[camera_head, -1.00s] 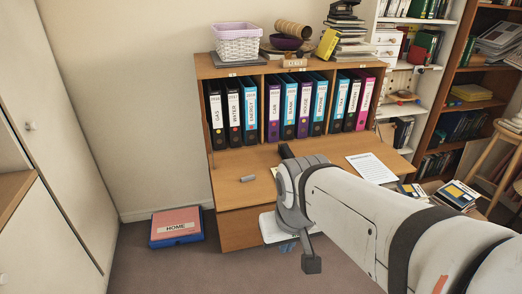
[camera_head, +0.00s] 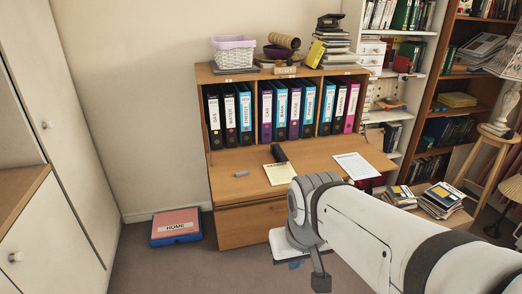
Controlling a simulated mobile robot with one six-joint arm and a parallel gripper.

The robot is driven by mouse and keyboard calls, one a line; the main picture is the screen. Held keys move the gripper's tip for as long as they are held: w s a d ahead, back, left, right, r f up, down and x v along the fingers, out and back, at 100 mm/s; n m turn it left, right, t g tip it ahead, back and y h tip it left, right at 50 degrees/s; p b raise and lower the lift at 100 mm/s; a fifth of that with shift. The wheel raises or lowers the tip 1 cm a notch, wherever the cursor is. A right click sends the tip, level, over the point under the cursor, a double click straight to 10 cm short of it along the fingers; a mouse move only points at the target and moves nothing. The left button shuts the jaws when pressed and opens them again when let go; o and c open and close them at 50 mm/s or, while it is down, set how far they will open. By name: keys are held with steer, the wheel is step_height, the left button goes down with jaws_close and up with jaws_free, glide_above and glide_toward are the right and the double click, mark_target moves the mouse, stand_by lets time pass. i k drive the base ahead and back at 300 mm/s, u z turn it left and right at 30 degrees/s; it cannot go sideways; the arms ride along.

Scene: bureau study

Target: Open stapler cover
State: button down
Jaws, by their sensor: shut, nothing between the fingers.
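A dark, narrow object that looks like the stapler (camera_head: 279,153) sits on the desk surface (camera_head: 228,190), just behind a pale yellow sheet (camera_head: 280,174). It is small in the head view, and I cannot make out its cover. My arm reaches in from the lower right and ends in front of the desk. My gripper (camera_head: 320,284) appears as a grey piece with a dark tip, hanging below the wrist. It is shut and empty, well below and apart from the stapler. Its fingers are barely distinguishable.
A small grey block (camera_head: 241,173) lies left of the yellow sheet, and a white printed page (camera_head: 357,166) lies to the right. Upright binders (camera_head: 245,112) line the desk's back. A box marked HOME (camera_head: 176,225) is on the floor at left.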

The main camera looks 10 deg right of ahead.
mark_target(282, 157)
steer(key=z, duration=0.05)
steer(key=i, duration=0.9)
steer(key=u, duration=0.05)
